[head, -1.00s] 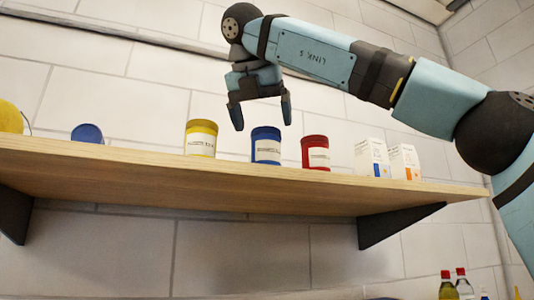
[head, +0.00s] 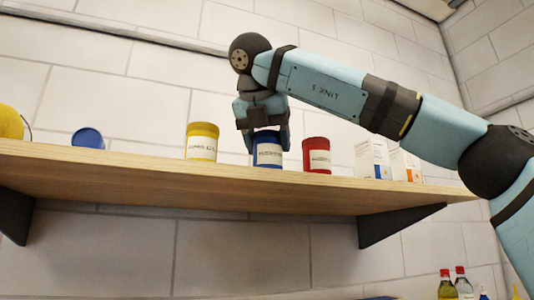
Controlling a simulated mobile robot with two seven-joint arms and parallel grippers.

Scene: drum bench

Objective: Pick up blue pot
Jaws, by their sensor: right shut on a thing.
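The blue pot (head: 268,154) with a white label stands on the wooden shelf (head: 200,180), between a yellow pot and a red pot. My right gripper (head: 267,138) reaches down over it from above. Its fingers are on the left and right sides of the pot, and it is shut on the pot. The gripper hides the pot's top. The pot appears upright and still at shelf level. My left gripper is not in view.
The yellow pot (head: 202,142) is to the left and the red pot (head: 317,155) close to the right. Two white cartons (head: 373,160) stand further right. A blue round thing (head: 88,138) and a yellow container (head: 10,122) are at the left. Bottles (head: 447,285) show below.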

